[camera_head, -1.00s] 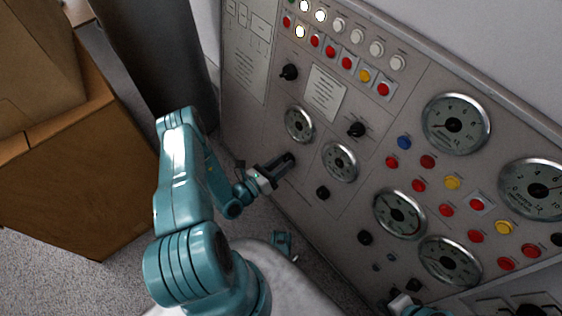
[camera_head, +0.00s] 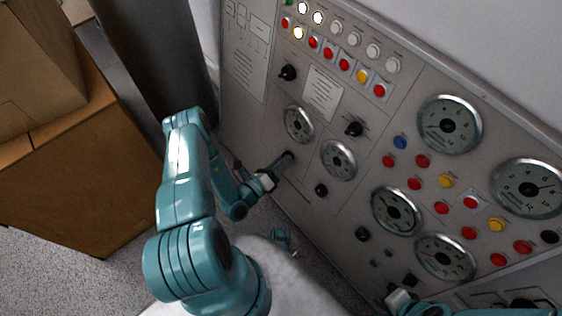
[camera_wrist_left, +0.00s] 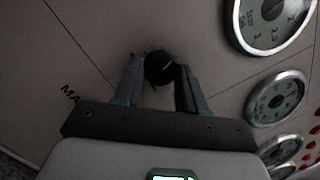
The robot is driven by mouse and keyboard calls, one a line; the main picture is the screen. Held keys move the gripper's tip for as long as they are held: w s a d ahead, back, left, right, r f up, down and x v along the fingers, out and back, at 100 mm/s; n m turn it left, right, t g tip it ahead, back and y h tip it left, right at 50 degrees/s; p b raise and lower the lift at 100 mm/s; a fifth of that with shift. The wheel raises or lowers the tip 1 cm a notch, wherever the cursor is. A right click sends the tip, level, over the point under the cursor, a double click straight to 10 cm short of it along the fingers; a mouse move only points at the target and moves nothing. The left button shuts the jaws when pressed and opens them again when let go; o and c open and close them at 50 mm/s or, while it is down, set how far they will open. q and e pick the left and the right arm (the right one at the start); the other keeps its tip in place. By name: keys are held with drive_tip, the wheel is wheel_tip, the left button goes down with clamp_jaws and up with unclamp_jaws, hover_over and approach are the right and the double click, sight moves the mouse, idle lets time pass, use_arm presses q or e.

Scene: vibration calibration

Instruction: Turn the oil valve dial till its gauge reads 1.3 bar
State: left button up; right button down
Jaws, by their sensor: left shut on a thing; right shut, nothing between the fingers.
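My left gripper (camera_head: 286,161) reaches the panel just below a small round gauge (camera_head: 298,123). In the left wrist view, its fingers (camera_wrist_left: 160,82) are shut on a black dial (camera_wrist_left: 158,67) with a pale pointer mark. The dial is hidden behind the fingers in the head view. A gauge (camera_wrist_left: 272,18) sits up and right of the dial in the wrist view. I cannot read its value or the dial's label. My right gripper (camera_head: 405,287) is shut and empty at the bottom right, by the lower panel, partly cut off from clear view.
The grey panel (camera_head: 330,215) carries several other gauges, such as a large one (camera_head: 449,125), black knobs (camera_head: 288,72), and red, yellow, blue and white buttons.

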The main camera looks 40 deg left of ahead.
use_arm(q)
drive_tip(key=o, duration=1.1)
drive_tip(key=shift+c, duration=0.2)
drive_tip(key=s+p, duration=0.3)
drive_tip(key=s, duration=1.3)
drive_tip(key=shift+s+d, duration=0.2)
drive_tip(key=shift+d, duration=0.05)
drive_tip(key=shift+r, duration=0.1)
